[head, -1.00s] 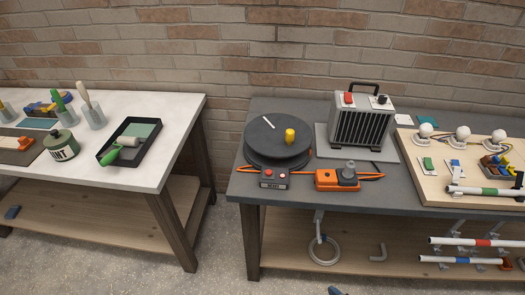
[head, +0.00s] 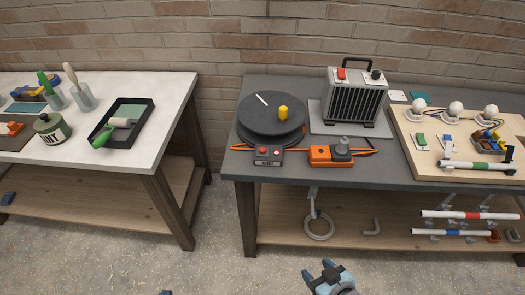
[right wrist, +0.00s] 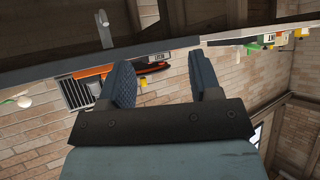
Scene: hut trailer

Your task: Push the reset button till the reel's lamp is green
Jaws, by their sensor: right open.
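The cable reel (head: 271,119) is a dark drum with a yellow knob, lying flat on the grey bench. In front of it sits a small dark box (head: 267,157) with a pale label. Two small red spots show on its top, one (head: 262,149) left and one (head: 276,152) right; which is button or lamp I cannot tell. No green light shows on it. My right gripper (head: 322,272) is open and empty, low in front of the bench. Its fingers also show in the right wrist view (right wrist: 165,85). A tiny blue tip at the bottom edge may be my left gripper.
A board with lamps (head: 456,108) is at the right. The bench's front edge (head: 330,187) lies between my right gripper and the reel.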

